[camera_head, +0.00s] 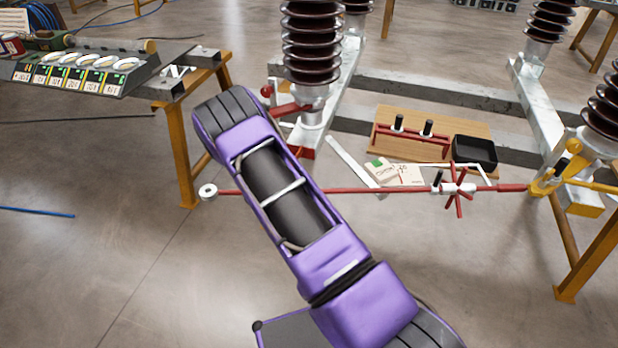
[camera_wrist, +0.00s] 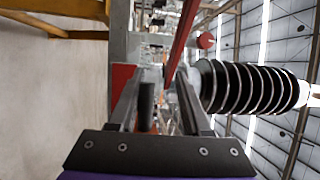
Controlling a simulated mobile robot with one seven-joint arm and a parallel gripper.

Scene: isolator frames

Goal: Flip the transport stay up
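I cannot be sure which part is the transport stay. A long red bar (camera_wrist: 183,40) slants down from the top in the wrist view, its lower end close to my fingertips. A red ball knob (camera_wrist: 206,41) is to its right. In the head view a red knob (camera_head: 267,91) and a red lever (camera_head: 290,108) sit at the foot of the brown insulator. My gripper (camera_wrist: 160,78) shows in the wrist view with its two fingers apart. Whether the bar lies between or beyond the fingertips is unclear. My purple arm hides the gripper in the head view.
A ribbed insulator (camera_wrist: 250,87) stands close to the right finger. A red horizontal rod (camera_head: 350,190) with a white end disc (camera_head: 208,192) passes behind my arm. A yellow-legged bench (camera_head: 183,150) is left. A wooden board (camera_head: 470,128) and black tray (camera_head: 474,153) are right. The left floor is largely clear.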

